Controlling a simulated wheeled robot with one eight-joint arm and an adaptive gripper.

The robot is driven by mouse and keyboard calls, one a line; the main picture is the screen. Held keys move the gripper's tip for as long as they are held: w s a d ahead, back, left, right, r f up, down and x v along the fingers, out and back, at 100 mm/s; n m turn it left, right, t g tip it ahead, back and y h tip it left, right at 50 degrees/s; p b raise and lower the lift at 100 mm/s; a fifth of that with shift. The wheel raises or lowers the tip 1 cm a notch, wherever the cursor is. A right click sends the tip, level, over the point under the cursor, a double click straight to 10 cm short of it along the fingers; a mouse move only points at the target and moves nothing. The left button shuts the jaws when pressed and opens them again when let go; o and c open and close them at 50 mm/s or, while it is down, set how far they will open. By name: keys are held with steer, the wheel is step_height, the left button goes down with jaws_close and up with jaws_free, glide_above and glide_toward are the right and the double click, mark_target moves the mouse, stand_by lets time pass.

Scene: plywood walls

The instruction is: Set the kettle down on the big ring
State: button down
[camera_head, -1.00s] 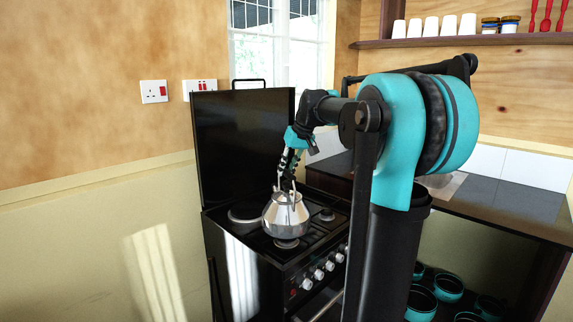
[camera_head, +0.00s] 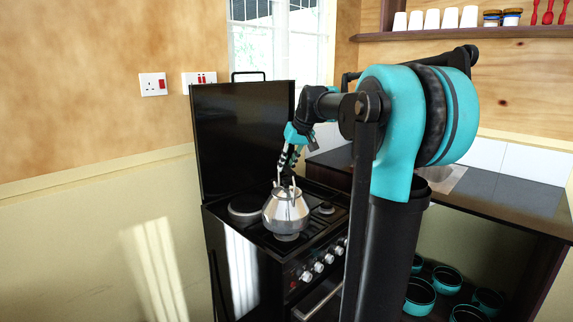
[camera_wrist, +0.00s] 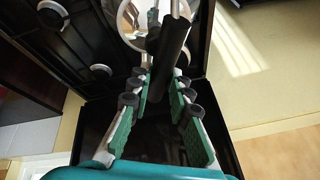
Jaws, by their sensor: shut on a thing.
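The shiny metal kettle (camera_head: 286,212) is over the front part of the black cooker top, above a hotplate ring (camera_head: 287,238) that shows just under its base. I cannot tell whether its base touches. A large dark ring (camera_head: 245,209) lies behind and left of the kettle. My gripper (camera_head: 287,176) reaches down to the kettle's handle from above. In the wrist view, the green-padded fingers (camera_wrist: 163,88) are on either side of the dark handle bar (camera_wrist: 174,48), shut on it. Part of the kettle's body (camera_wrist: 130,22) shows beyond, cut by the frame edge.
A smaller ring (camera_head: 326,208) is right of the kettle. The raised black cooker lid (camera_head: 240,135) stands behind. Knobs (camera_head: 318,267) line the cooker's front. A dark worktop (camera_head: 490,195) is to the right, with teal bowls (camera_head: 447,279) below it.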

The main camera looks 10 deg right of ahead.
steer(key=shift+f, duration=0.25)
steer(key=c, duration=1.3)
jaws_free()
